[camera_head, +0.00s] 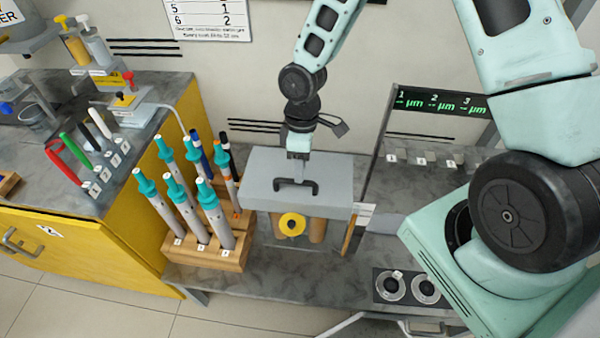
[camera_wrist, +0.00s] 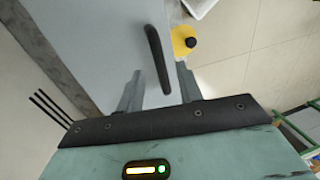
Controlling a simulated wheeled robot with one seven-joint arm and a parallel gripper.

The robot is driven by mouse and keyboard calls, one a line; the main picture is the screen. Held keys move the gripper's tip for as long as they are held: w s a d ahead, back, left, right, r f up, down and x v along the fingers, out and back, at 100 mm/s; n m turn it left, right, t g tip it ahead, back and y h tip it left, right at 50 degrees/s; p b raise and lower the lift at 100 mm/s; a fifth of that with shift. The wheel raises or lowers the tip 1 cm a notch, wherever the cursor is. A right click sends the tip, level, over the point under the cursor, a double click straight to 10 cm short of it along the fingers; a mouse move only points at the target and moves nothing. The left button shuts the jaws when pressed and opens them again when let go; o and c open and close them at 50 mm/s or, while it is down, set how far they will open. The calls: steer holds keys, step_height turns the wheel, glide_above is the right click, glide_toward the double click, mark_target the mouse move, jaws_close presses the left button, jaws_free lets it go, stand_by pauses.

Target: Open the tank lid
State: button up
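The tank (camera_head: 262,192) stands on the bench with its grey lid lying flat and shut on top. A black bar handle (camera_head: 283,190) is fixed on the lid. In the wrist view the grey lid (camera_wrist: 95,45) fills the upper left, and the handle (camera_wrist: 154,50) runs lengthwise between my two fingers. My gripper (camera_head: 298,168) points down over the lid, close to the handle. In the wrist view my gripper (camera_wrist: 158,69) is open, with a finger on each side of the handle and gaps showing. I cannot tell whether the fingertips reach down to handle height.
A yellow round part with a dark knob (camera_head: 292,224) is on the tank's front. A wooden rack (camera_head: 206,256) of teal-topped rods stands close on the left. A dark upright panel (camera_head: 372,150) rises on the right. Two round fixtures (camera_head: 391,287) sit at the front right.

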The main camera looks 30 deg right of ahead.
steer(key=shift+s+a+f, duration=0.1)
steer(key=shift+s+f, duration=0.05)
steer(key=shift+f, duration=0.55)
steer(key=shift+s+a+f, duration=0.1)
steer(key=shift+f, duration=0.6)
steer(key=shift+c, duration=0.4)
